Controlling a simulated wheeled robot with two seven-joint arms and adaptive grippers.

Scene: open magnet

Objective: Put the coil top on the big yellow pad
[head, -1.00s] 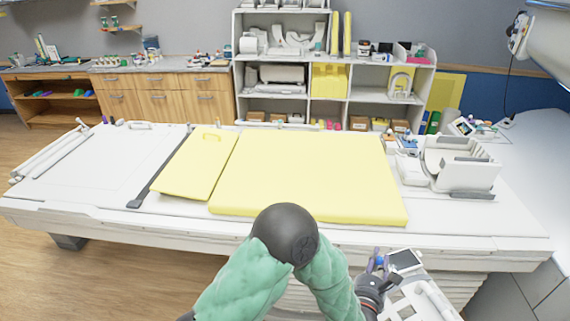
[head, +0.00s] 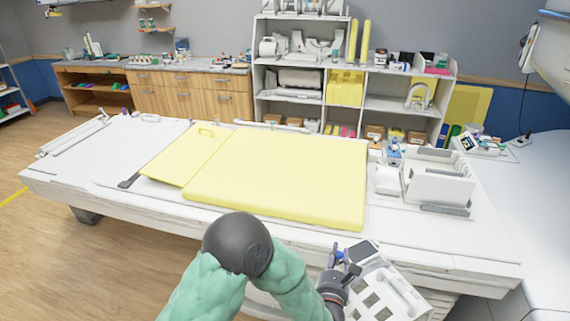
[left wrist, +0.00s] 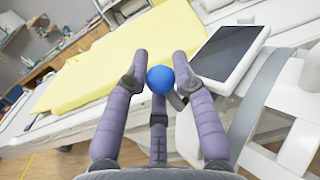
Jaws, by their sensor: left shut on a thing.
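The big yellow pad (head: 290,178) lies flat on the white table, and it also shows in the left wrist view (left wrist: 115,65). The white coil top (head: 405,292), with square openings and a dark mirror-like panel, is at the near right, in front of the table's near edge. My left gripper (head: 338,256) is beside the panel. In the left wrist view its fingers (left wrist: 160,72) are shut around a blue ball-shaped knob next to the dark panel (left wrist: 230,50). The knob appears to belong to the coil top; its joint is partly hidden. My right gripper is not in view.
A thinner yellow pad (head: 185,155) adjoins the big pad's left side. A white coil base (head: 440,180) and small items stand at the table's right. Shelves (head: 345,75) stand behind. The big pad's upper surface is clear.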

